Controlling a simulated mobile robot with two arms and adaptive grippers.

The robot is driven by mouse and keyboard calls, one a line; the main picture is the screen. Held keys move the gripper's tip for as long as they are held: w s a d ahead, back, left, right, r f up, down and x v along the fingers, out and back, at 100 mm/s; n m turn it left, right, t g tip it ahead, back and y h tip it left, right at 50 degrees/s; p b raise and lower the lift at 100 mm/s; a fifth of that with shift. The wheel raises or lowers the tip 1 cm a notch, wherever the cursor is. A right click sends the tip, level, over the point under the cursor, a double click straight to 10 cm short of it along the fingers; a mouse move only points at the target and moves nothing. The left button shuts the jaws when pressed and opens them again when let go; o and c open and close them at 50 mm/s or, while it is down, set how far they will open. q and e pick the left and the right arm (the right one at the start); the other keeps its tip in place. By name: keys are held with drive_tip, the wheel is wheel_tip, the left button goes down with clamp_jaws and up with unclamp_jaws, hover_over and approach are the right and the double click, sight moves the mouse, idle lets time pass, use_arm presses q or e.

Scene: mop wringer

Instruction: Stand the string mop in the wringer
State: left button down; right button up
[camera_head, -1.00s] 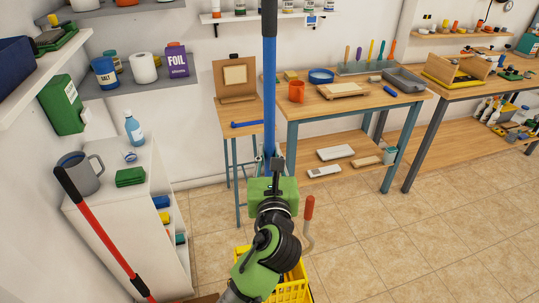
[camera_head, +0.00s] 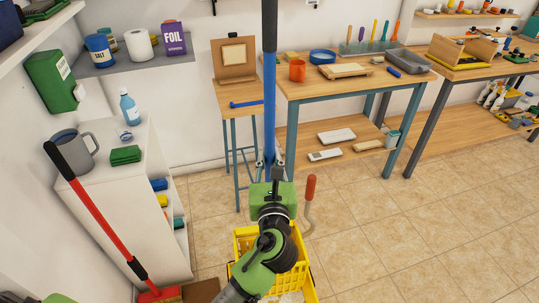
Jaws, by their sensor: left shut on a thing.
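The mop's long pole, blue with a black top section (camera_head: 270,95), stands roughly upright in the middle of the head view. My left gripper (camera_head: 270,163) is shut on the blue pole, with my green and black wrist below it. The yellow wringer (camera_head: 244,243) is low in the picture, largely hidden behind my arm. A lever with a red grip (camera_head: 310,188) rises at its right side. The mop's lower end and strings are hidden behind my arm, so I cannot tell whether they are inside the wringer. My right gripper is not in view.
A red-handled broom (camera_head: 100,215) leans by the white cabinet (camera_head: 150,200) at left. A small side table (camera_head: 236,95) and a workbench (camera_head: 335,88) stand behind the pole. Tiled floor (camera_head: 420,230) at right is clear.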

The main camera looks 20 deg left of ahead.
use_arm(q)
drive_tip(key=shift+f, duration=0.3)
idle(1.1)
drive_tip(key=c, duration=1.8)
unclamp_jaws()
drive_tip(key=shift+c, duration=0.2)
drive_tip(key=shift+f, duration=0.25)
drive_tip(key=v, duration=1.2)
drive_tip(key=shift+r, duration=0.15)
drive_tip(key=shift+d, duration=0.1)
drive_tip(key=p+v, duration=0.1)
drive_tip(key=v, duration=0.7)
